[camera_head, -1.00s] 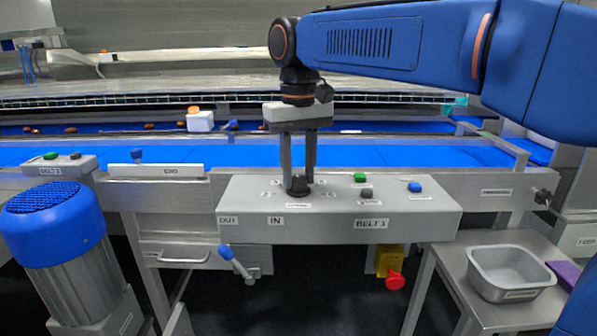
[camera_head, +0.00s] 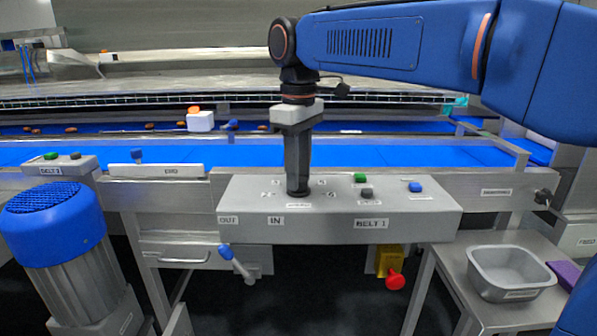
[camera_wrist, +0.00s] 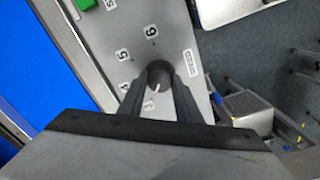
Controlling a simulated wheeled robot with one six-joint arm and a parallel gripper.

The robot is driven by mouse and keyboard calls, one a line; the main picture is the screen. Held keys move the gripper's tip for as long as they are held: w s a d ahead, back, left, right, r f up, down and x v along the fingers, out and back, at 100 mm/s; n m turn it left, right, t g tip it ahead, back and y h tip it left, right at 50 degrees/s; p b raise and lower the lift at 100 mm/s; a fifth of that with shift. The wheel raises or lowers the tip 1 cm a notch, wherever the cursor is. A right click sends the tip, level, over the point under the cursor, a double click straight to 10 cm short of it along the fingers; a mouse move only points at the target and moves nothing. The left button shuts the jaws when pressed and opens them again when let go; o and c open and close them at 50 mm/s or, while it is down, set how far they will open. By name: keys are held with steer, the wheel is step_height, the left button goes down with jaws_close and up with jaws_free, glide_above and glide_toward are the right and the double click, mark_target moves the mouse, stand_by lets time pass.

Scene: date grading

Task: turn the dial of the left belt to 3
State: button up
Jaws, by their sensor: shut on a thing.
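The dark round dial (camera_wrist: 159,74) sits on the grey control box labelled BELT 1 (camera_head: 340,228), with printed numbers around it. In the wrist view its white pointer line points toward the gripper body, roughly past the 4. The number nearest that line is partly hidden and I cannot read it surely. My gripper (camera_head: 298,188) points straight down and is shut on the dial, one finger on each side. In the head view the fingers line up one behind the other and hide most of the dial.
A blue-handled lever (camera_head: 235,263) and red knob (camera_head: 395,281) hang below. A motor (camera_head: 55,230) stands left, a metal tray (camera_head: 510,272) right.

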stand_by(0.4)
steer(key=o, duration=1.1)
steer(key=shift+c, duration=0.2)
steer(key=shift+r, duration=0.1)
step_height(320, 180, up, 17)
steer(key=shift+s, duration=0.1)
